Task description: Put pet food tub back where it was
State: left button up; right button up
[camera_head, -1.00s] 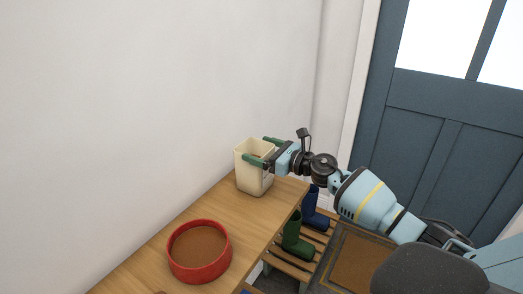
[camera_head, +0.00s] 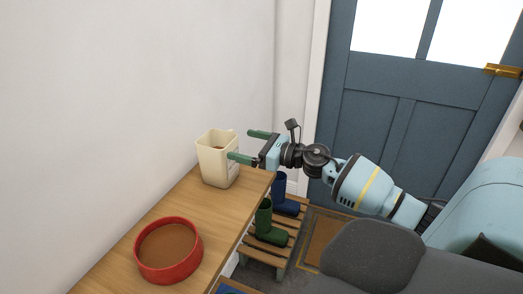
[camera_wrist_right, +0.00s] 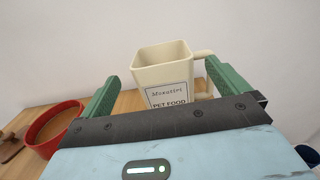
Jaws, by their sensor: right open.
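The pet food tub (camera_head: 214,160) is a cream, open-topped container with a side handle. It stands upright near the far end of the wooden table, close to the wall. In the right wrist view the tub (camera_wrist_right: 163,78) shows its "PET FOOD" label facing my gripper. My right gripper (camera_head: 248,145) is open, with green fingers pointing at the tub from its right. In the right wrist view the fingers (camera_wrist_right: 165,95) lie on either side of the tub's lower part in the picture, with nothing held between them. My left gripper is out of view.
A red round bowl with brown contents (camera_head: 168,250) stands nearer on the wooden table (camera_head: 195,205). Green boots (camera_head: 267,225) and blue boots (camera_head: 283,195) stand on a slatted rack right of the table. A blue door (camera_head: 390,120) is behind.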

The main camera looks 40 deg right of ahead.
jog(key=shift+b+v, duration=0.3)
jog(key=shift+v, duration=2.1)
